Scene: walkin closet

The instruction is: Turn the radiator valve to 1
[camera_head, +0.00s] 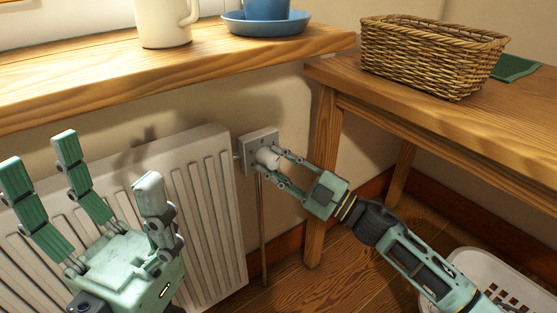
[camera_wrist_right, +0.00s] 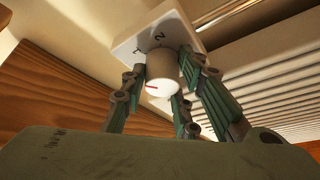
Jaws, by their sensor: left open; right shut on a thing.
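The radiator valve is a pale round knob (camera_head: 267,157) on a square grey plate (camera_head: 257,139) at the right end of the white radiator (camera_head: 205,190). My right gripper (camera_head: 279,164) is shut on the knob. In the right wrist view, its fingers stand on both sides of the knob (camera_wrist_right: 163,76). A short red mark lies on the left part of the knob's white face. A 2 and what looks like a 1 show on the plate (camera_wrist_right: 181,22); other markings are hidden. My left gripper (camera_head: 85,185) is open and empty in front of the radiator.
A wooden sill (camera_head: 110,65) above the radiator holds a cream mug (camera_head: 162,22) and a blue saucer (camera_head: 265,24) with a blue cup. A wooden table (camera_head: 430,115) with a wicker basket (camera_head: 430,50) stands right of the valve. A white laundry basket (camera_head: 490,275) is at lower right.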

